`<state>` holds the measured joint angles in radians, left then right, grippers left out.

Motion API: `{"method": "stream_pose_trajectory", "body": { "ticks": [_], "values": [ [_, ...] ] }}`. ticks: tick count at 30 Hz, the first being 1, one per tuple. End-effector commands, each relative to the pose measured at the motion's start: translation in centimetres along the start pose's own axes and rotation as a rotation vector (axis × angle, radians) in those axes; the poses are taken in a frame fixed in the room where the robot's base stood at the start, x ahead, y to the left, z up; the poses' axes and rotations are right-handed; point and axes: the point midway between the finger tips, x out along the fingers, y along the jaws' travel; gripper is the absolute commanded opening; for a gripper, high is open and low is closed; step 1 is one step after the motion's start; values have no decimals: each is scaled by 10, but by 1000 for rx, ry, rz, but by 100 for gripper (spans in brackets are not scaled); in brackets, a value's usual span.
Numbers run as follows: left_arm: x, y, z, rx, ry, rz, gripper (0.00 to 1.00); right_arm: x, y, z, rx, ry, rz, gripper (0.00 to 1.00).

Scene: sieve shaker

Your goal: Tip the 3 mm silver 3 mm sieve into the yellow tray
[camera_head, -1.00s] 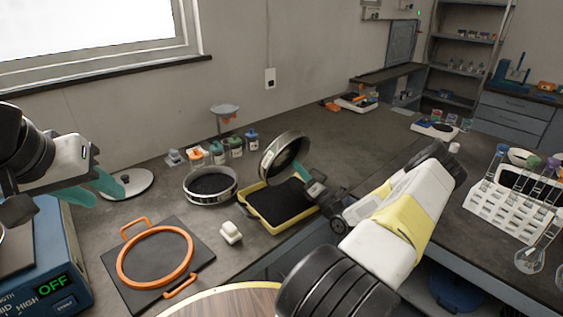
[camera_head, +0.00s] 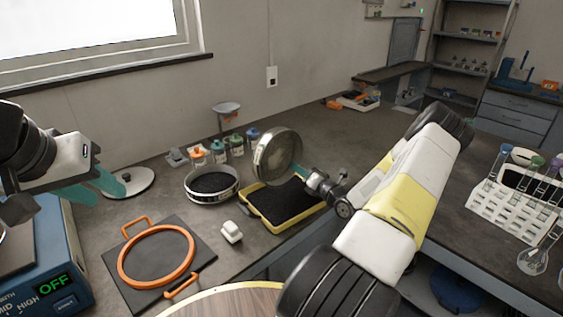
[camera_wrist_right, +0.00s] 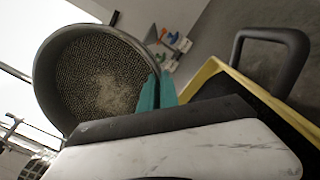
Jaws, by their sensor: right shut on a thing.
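My right gripper (camera_head: 310,177) is shut on the rim of the silver sieve (camera_head: 277,152). The sieve is held above the yellow tray (camera_head: 257,214), tilted steeply. In the right wrist view the sieve (camera_wrist_right: 95,80) shows its mesh with a pale patch on it, and the teal fingers (camera_wrist_right: 157,95) are at its rim. The tray holds dark grains in the head view. My left gripper (camera_head: 105,185) is at the left, empty, with its teal fingers over the bench; its gap is unclear.
Another sieve (camera_head: 211,198) with dark grains stands left of the tray. The shaker (camera_head: 55,270) is at the lower left.

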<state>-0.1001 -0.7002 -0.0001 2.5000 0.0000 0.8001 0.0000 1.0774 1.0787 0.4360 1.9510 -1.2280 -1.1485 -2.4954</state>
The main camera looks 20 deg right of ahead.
Motion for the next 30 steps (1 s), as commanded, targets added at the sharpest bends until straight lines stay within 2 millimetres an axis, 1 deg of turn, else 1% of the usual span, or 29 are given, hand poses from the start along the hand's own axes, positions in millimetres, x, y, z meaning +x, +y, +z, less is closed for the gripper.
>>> {"method": "stream_pose_trajectory", "body": {
  "ticks": [13,18,24,30],
  "values": [
    [0,0,0,0,0,0,36,3,4,4,-13,48,-45,0],
    [0,0,0,0,0,0,36,8,10,9,-36,162,-156,0],
    [0,0,0,0,0,0,36,12,12,11,-50,286,-282,0],
    [0,0,0,0,0,0,36,11,10,10,-47,305,-306,0]
  ]
}}
